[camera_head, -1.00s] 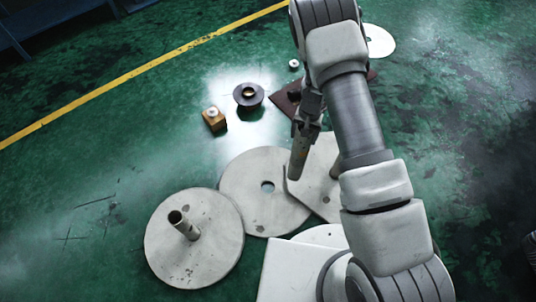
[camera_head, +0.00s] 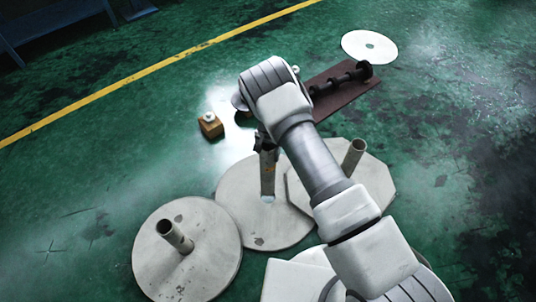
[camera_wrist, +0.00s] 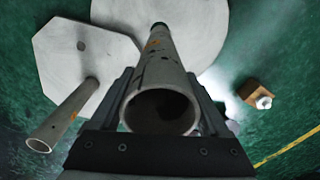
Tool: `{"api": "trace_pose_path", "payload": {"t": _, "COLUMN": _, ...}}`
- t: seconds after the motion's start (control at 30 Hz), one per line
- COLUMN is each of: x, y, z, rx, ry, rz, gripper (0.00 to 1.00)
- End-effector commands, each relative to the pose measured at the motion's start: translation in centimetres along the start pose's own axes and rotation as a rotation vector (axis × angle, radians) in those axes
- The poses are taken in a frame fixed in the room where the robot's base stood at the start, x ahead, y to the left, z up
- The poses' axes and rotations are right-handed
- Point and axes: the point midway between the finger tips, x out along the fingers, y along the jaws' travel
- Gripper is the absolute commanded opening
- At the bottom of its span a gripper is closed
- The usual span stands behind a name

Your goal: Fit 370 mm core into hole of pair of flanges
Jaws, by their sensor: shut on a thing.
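My gripper (camera_head: 265,143) is shut on a grey tube core (camera_head: 268,175), held upright over the middle round flange (camera_head: 236,205). The core's lower end is at the flange's centre hole; I cannot tell whether it has entered. In the wrist view, the core (camera_wrist: 160,60) runs from its open near end between my fingers to a dark far end over the pale flange (camera_wrist: 208,18). An octagonal flange (camera_head: 372,188) with a standing tube (camera_head: 353,155) is to the right. A left round flange (camera_head: 155,270) carries another standing tube (camera_head: 175,236).
A small wooden block (camera_head: 210,127) stands behind the flanges. A brown board (camera_head: 358,92) with a dark shaft (camera_head: 340,80) lies behind my arm. A white disc (camera_head: 370,46) lies farther back. Green floor is clear at the left and right.

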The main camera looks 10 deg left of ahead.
Motion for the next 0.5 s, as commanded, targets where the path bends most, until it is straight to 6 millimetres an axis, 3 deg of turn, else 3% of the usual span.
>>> {"api": "trace_pose_path", "payload": {"t": 0.17, "x": 0.7, "y": 0.0, "z": 0.0, "rx": 0.0, "ry": 0.001, "rz": 0.0, "gripper": 0.0}}
{"api": "trace_pose_path", "payload": {"t": 0.5, "x": 4.1, "y": 0.0, "z": 0.0, "rx": 0.0, "ry": 0.001, "rz": 0.0, "gripper": 0.0}}
